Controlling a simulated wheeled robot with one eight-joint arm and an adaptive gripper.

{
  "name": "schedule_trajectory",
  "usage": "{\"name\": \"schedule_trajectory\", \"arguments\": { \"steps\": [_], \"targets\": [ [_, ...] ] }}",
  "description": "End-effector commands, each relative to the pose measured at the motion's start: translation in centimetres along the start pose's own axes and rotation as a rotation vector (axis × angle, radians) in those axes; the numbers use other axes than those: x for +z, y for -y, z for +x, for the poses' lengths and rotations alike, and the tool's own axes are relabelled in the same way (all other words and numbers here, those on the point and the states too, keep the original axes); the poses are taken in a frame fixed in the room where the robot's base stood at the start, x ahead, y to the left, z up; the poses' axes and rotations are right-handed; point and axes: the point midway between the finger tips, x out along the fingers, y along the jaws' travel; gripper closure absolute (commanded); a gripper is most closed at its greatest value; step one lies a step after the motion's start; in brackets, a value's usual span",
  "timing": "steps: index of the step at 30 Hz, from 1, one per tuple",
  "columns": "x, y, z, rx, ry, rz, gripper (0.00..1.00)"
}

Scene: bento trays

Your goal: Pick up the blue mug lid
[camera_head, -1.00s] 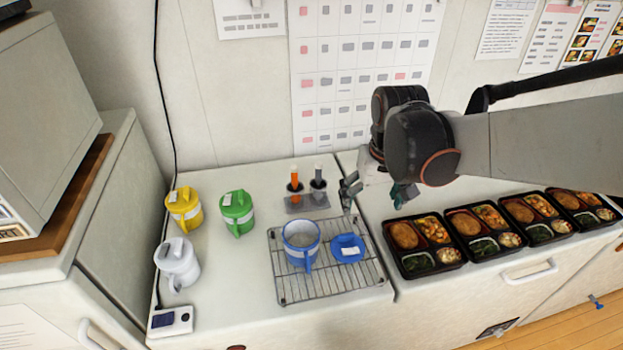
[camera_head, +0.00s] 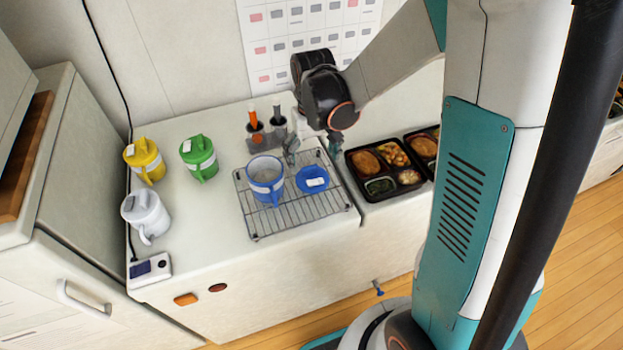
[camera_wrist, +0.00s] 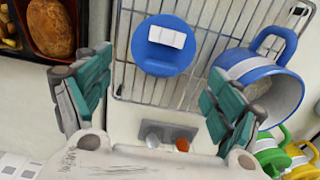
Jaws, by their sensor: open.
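The blue mug lid (camera_head: 312,181) lies on the wire rack (camera_head: 262,232), just right of the open blue mug (camera_head: 265,178). The lid is round with a white label on top. In the wrist view the lid (camera_wrist: 165,57) sits ahead of my gripper (camera_wrist: 150,98), roughly between its fingers in the picture, and the mug (camera_wrist: 270,88) is to the right. My gripper (camera_head: 312,150) is open and empty, apart from the lid. In the head view its fingers are behind the lid, near the back of the rack.
A holder with an orange and a grey item (camera_head: 266,136) stands behind the rack. Yellow (camera_head: 146,164), green (camera_head: 200,160) and white (camera_head: 146,218) lidded mugs stand at left. Bento trays (camera_head: 378,188) lie close right of the rack.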

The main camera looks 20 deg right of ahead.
Motion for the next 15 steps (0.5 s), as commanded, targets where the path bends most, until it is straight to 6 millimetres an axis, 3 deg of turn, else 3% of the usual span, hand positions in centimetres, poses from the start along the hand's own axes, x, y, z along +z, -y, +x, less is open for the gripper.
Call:
{"name": "schedule_trajectory", "arguments": {
  "steps": [7,15],
  "targets": [
    [-0.1,0.1,1.4,0.0,0.0,0.0,0.15],
    [-0.5,0.3,5.2,0.0,0.0,0.0,0.15]
  ]
}}
